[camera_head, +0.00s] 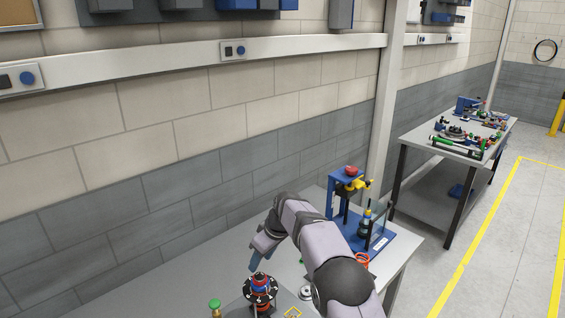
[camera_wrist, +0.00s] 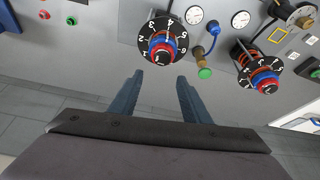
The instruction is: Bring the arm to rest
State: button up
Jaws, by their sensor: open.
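My gripper (camera_wrist: 159,77) shows in the wrist view as two blue-grey fingers standing apart, with nothing between them. In the head view my gripper (camera_head: 257,252) hangs from my bent arm above the bench, partly seen from the side. A black numbered dial with a red and blue knob (camera_wrist: 163,46) lies just beyond the fingertips in the wrist view, apart from them. A similar dial (camera_head: 261,288) shows below my gripper in the head view. My arm hides part of the bench behind it.
A second numbered dial (camera_wrist: 265,82), a green-tipped brass fitting (camera_wrist: 204,66) and white gauges (camera_wrist: 194,15) are on the grey panel. A blue stand (camera_head: 345,190) with a red top stands at the bench's right end. A block wall (camera_head: 130,195) runs behind.

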jog(key=s+d+f+m+g+h+b, duration=0.1)
jog(key=s+d+f+m+b, duration=0.2)
jog(key=s+d, duration=0.4)
jog(key=s+d+f+m+h+b, duration=0.1)
jog(key=s+d+f+m+b, duration=0.2)
jog(key=s+d, duration=0.5)
jog(key=s+d+f+m+g+h+b, duration=0.1)
jog(key=s+d+f+m+b, duration=0.2)
jog(key=s, duration=2)
jog(key=d+f+m, duration=0.1)
jog(key=d, duration=0.4)
jog(key=shift+f+m+g+h, duration=0.15)
jog(key=shift+m+g+h, duration=0.15)
